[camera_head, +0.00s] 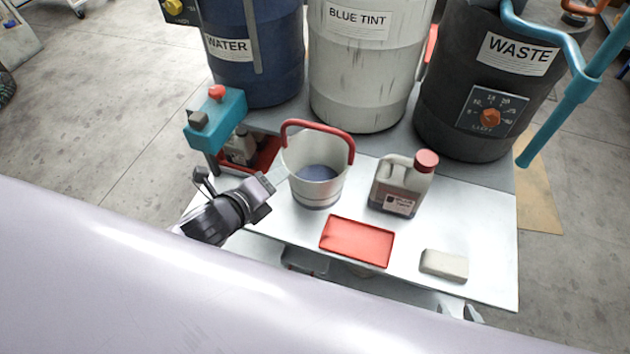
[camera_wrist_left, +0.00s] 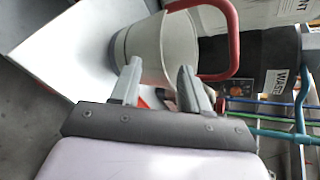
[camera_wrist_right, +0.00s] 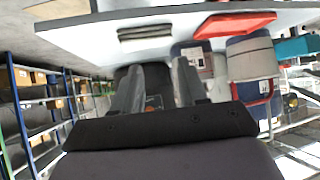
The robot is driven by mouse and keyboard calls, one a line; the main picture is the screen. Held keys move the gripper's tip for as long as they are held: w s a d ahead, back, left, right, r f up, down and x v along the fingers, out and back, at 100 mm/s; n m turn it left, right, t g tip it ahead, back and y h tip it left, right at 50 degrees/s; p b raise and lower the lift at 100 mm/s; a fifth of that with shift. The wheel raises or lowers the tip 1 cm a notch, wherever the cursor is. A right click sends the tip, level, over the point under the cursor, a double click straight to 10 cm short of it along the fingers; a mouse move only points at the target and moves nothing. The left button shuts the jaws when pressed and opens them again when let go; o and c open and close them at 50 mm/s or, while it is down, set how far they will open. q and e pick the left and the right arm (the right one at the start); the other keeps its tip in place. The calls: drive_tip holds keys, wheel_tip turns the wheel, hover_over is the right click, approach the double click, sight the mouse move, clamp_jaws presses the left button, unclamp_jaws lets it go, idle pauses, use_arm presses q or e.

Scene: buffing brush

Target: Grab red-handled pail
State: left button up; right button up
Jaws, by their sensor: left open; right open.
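The white pail (camera_head: 318,172) with a raised red handle (camera_head: 290,124) stands upright on the white table, with dark bluish contents. My left gripper (camera_head: 268,187) is at the pail's lower left, open and empty. In the left wrist view, the pail (camera_wrist_left: 165,45) is just beyond my open left fingers (camera_wrist_left: 160,75); I cannot tell if they touch it. My right gripper is mostly hidden in the head view; its fingertips (camera_head: 459,312) show at the table's front edge. In the right wrist view, its fingers (camera_wrist_right: 158,75) are apart and empty, and the pail (camera_wrist_right: 250,58) is upside down.
A red tray (camera_head: 357,241), a pale block (camera_head: 444,264) and a red-capped jug (camera_head: 402,183) are on the table (camera_head: 490,220). Behind stand the WATER barrel (camera_head: 250,65), BLUE TINT barrel (camera_head: 360,75) and WASTE barrel (camera_head: 470,90). A teal control box (camera_head: 215,121) stands left of the pail.

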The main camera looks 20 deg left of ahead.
sight(284, 147)
use_arm(q)
drive_tip(key=shift+w+a+f+m+t+y+b, duration=0.15)
drive_tip(key=shift+w+a+f+m+t+b, duration=0.2)
drive_tip(key=shift+w+m+b, duration=1)
drive_tip(key=shift+w+a+f+m+t+y+b, duration=0.1)
drive_tip(key=shift+w+a+f+m+y+b, duration=0.25)
drive_tip(key=shift+w+m, duration=1.75)
drive_tip(key=shift+w+a+f+m+t+b, duration=0.45)
drive_tip(key=shift+w+m+b, duration=0.6)
drive_tip(key=shift+w, duration=1.25)
drive_tip(key=shift+d+f, duration=0.1)
drive_tip(key=shift+d, duration=0.05)
clamp_jaws()
drive_tip(key=shift+s+d+g, duration=0.1)
drive_tip(key=shift+g, duration=0.2)
